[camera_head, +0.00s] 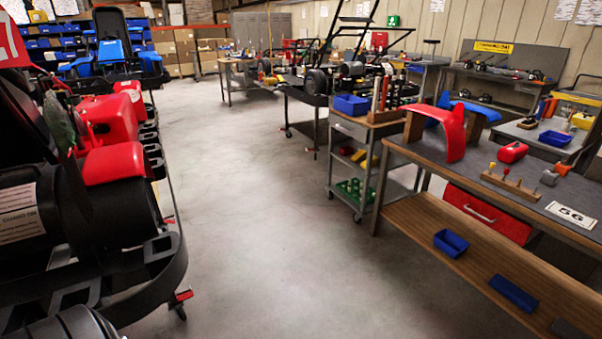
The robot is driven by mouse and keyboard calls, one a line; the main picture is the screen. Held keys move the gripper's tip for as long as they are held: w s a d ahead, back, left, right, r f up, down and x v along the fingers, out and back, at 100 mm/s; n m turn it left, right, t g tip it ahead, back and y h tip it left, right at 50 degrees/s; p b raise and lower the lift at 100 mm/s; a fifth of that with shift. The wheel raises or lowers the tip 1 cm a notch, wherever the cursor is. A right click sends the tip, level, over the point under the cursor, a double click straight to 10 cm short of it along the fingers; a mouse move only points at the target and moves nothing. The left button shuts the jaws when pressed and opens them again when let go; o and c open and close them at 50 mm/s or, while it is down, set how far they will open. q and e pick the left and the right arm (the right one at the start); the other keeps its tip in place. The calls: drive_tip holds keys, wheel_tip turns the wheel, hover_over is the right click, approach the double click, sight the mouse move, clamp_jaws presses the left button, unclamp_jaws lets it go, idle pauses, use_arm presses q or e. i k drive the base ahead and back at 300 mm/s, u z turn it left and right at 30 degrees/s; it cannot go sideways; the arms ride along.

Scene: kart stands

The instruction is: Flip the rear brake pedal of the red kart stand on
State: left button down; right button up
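The red kart (112,165) fills the left side of the head view, with a dark bumper around its lower edge. Its stand is mostly hidden beneath the kart. A small red pedal (183,295) sticks out low beside the bumper, just above a dark castor (180,312). It is too small to tell whether this pedal is flipped on or off. Another small red piece (170,220) shows farther back along the kart's side. Neither of my grippers is in view.
A wooden workbench (440,225) stands at the right, with a grey trolley (345,180) beyond it. A blue kart (108,58) is behind the red one. The grey floor (255,215) between kart and workbench is clear.

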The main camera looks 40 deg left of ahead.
sight(189, 295)
drive_tip(key=u, duration=0.1)
drive_tip(key=i, duration=1.3)
drive_tip(key=u, duration=0.9)
drive_tip(key=i, duration=0.75)
drive_tip(key=u, duration=1.45)
drive_tip(key=i, duration=0.55)
drive_tip(key=u, duration=0.4)
